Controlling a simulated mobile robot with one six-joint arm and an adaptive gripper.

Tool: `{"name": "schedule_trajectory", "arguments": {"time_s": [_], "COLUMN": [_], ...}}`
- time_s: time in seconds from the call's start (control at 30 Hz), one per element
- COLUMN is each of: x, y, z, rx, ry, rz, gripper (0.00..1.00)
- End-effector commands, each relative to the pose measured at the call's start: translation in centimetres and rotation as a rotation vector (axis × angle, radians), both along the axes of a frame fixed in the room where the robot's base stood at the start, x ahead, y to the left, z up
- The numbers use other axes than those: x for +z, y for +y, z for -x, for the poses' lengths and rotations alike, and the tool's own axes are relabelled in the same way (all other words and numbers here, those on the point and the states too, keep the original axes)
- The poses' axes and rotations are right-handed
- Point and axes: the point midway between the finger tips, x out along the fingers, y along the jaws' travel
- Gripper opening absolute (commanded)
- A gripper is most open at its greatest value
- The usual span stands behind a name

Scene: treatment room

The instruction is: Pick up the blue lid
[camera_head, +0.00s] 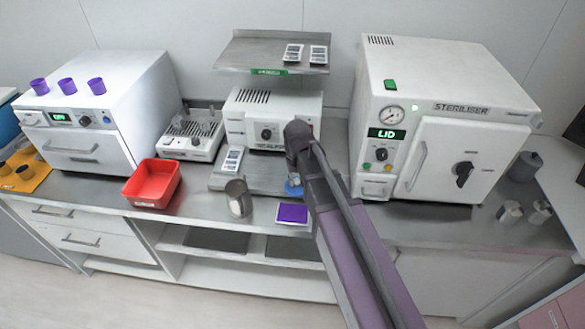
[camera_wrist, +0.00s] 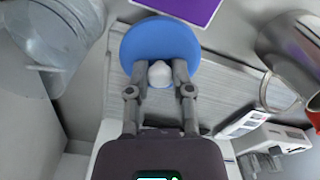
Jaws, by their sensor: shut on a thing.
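The blue lid (camera_wrist: 160,38) is a round disc with a pale knob (camera_wrist: 160,73) in the wrist view. My gripper (camera_wrist: 161,78) is shut on the knob, with one finger on each side of it. In the head view a small part of the blue lid (camera_head: 292,188) shows beside my arm, over the steel counter near its front. My arm hides the rest of the lid and the fingers there. I cannot tell whether the lid touches the surface below it.
A purple square (camera_head: 292,213) lies at the counter's front edge. A steel cup (camera_head: 238,199) and a red bin (camera_head: 152,184) stand to the left. The steriliser (camera_head: 445,120) stands close on the right. A shelf (camera_head: 262,55) hangs above the sealer (camera_head: 245,118).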

Motion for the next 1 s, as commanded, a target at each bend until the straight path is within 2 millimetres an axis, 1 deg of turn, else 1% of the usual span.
{"name": "schedule_trajectory", "arguments": {"time_s": [0.03,0.1,0.3,0.4,0.6,1.0], "x": [0.2,0.4,0.7,0.7,0.8,0.8], "y": [-0.5,-0.9,-1.8,-2.1,-2.4,-2.5], "z": [1.7,3.2,6.4,7.4,8.5,8.6], "rx": [0.0,0.0,0.0,0.0,0.0,0.0], "ry": [0.0,0.0,0.0,0.0,0.0,0.0], "rz": [0.0,0.0,0.0,0.0,0.0,0.0], "gripper": [0.0,0.0,0.0,0.0,0.0,0.0]}}
